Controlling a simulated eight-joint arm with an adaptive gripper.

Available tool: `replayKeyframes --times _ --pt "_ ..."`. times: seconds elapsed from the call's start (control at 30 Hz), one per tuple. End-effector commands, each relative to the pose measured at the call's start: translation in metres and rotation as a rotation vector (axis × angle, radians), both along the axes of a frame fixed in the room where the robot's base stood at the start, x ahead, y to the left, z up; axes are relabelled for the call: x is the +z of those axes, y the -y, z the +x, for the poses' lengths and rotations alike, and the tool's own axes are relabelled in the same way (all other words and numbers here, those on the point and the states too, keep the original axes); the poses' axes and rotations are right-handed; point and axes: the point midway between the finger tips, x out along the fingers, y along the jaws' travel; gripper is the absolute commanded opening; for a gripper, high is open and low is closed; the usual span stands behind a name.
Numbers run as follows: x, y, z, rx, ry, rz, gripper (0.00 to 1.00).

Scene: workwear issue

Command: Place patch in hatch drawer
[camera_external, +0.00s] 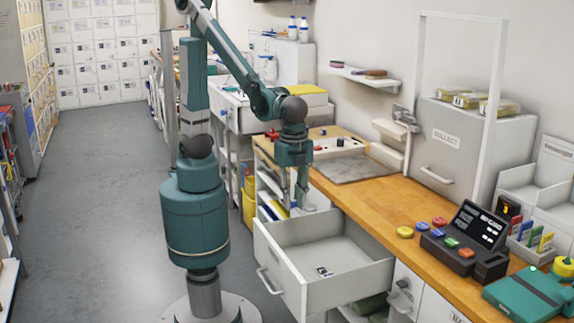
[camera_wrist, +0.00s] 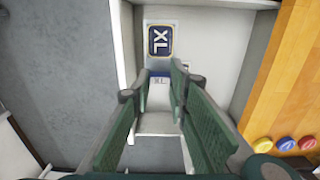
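A dark blue patch marked XL (camera_wrist: 160,40) shows just beyond my fingertips in the wrist view, with a pale, blue-printed strip below it. In the external view a small dark-and-white piece, apparently this patch (camera_external: 322,271), lies flat on the floor of the open white drawer (camera_external: 335,294). The drawer is pulled out from under the wooden counter. My gripper (camera_external: 301,204) points down above the drawer. In the wrist view my gripper (camera_wrist: 160,72) has its two green fingers apart, with nothing clearly held between them.
A grey cabinet marked COLLECT (camera_external: 446,137) stands shut on the counter (camera_external: 380,207). Yellow, blue and red buttons (camera_external: 422,226) sit beside a dark console (camera_external: 470,233). A grey mat (camera_external: 350,168) lies farther back. The floor (camera_external: 105,215) left of the drawer is clear.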

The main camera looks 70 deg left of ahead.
Motion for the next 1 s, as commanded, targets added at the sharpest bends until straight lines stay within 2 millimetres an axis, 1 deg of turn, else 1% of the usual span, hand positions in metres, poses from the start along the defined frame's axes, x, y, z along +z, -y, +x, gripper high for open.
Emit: replayKeyframes --times 0.03,0.1,0.3,0.5,0.7,1.0 --pt "-0.013 0.0 0.0 0.0 0.0 0.0 0.13" --pt "-0.03 0.0 0.0 0.0 0.0 0.0 0.13" --pt "-0.074 0.0 0.0 0.0 0.0 0.0 0.13" --pt "-0.107 0.0 0.0 0.0 0.0 0.0 0.13" --pt "-0.124 0.0 0.0 0.0 0.0 0.0 0.13" --pt "-0.129 -0.001 0.0 0.0 0.0 0.0 0.13"
